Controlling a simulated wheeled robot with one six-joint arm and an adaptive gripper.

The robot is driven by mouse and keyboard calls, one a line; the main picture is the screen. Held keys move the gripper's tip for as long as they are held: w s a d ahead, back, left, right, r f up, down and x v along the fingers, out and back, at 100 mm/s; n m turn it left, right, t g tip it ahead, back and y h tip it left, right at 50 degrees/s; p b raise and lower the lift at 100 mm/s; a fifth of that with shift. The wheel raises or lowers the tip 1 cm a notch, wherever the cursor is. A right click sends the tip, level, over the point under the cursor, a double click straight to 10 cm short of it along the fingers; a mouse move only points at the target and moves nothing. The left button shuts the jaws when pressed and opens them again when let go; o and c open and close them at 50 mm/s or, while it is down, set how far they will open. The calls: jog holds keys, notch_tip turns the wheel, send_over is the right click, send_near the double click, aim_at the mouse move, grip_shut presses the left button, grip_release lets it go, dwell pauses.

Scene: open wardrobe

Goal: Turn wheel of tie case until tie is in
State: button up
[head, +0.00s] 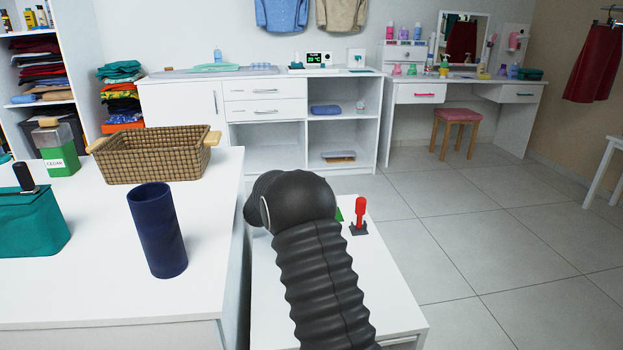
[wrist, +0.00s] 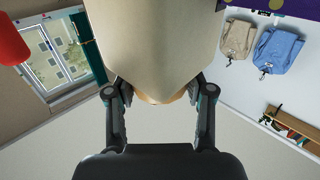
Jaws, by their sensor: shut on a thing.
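In the wrist view my gripper (wrist: 160,92) has its two dark fingers on either side of a large pale beige thing (wrist: 155,45) with a rounded near end. The fingers are shut on it. It fills the upper middle of that view, and I cannot tell whether it is part of the tie case. In the head view my dark ribbed arm hides my gripper and whatever it holds. I cannot clearly make out a tie case, wheel or tie in either view.
A navy cylinder (head: 157,230), wicker basket (head: 150,158), teal box (head: 30,225) and green cedar container (head: 58,150) stand on the left white counter. A red-handled item (head: 360,214) stands on the low white table (head: 385,285), right of my arm. Tiled floor (head: 480,260) is open at right.

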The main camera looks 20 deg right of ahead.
dwell(0.3)
jog(key=o, duration=1.2)
jog(key=shift+r, duration=0.15)
notch_tip(320, 180, up, 10)
jog(key=shift+f, duration=0.1)
